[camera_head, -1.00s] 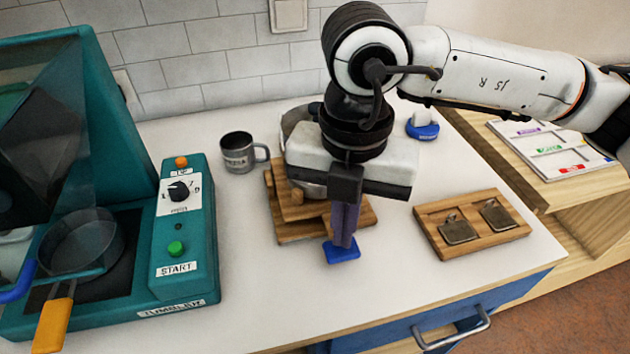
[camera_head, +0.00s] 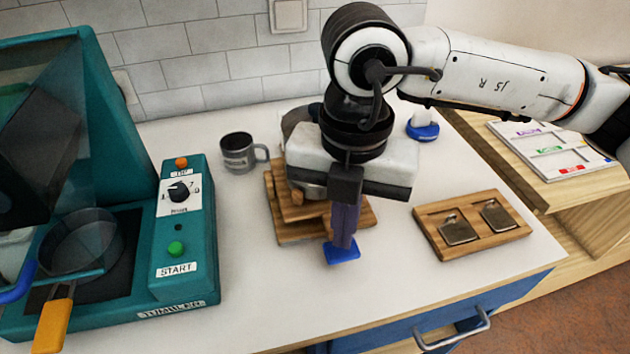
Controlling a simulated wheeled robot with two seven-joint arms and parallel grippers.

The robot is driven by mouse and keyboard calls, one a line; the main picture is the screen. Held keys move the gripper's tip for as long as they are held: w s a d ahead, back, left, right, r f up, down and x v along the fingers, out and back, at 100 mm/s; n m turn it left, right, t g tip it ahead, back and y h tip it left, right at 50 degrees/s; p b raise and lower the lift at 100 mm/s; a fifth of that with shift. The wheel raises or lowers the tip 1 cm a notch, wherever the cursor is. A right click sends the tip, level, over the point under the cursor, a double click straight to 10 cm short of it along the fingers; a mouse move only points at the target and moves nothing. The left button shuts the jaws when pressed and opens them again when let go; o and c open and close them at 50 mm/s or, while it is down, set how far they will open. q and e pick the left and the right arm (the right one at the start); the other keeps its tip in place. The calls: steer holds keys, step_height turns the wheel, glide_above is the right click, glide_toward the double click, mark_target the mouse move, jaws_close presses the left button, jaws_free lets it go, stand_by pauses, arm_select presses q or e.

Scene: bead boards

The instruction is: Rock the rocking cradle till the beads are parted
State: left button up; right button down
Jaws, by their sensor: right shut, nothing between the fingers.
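The rocking cradle stands on the white counter on a stepped wooden base (camera_head: 292,232), mostly hidden behind my right gripper. A dark rounded part (camera_head: 297,122) of it shows above the gripper at left. No beads can be made out. My right gripper (camera_head: 343,235) points down in front of the cradle, its purple-grey fingers shut and empty. A blue pad (camera_head: 342,254) shows at the fingertips; I cannot tell whether they touch it. My left gripper is not in view.
A teal tumbler machine (camera_head: 180,240) with a pan (camera_head: 80,245) stands at left. A grey mug (camera_head: 239,154) is behind the cradle's left side. A wooden tray (camera_head: 472,222) with two metal plates lies at right. The front counter is clear.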

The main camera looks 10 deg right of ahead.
stand_by(0.5)
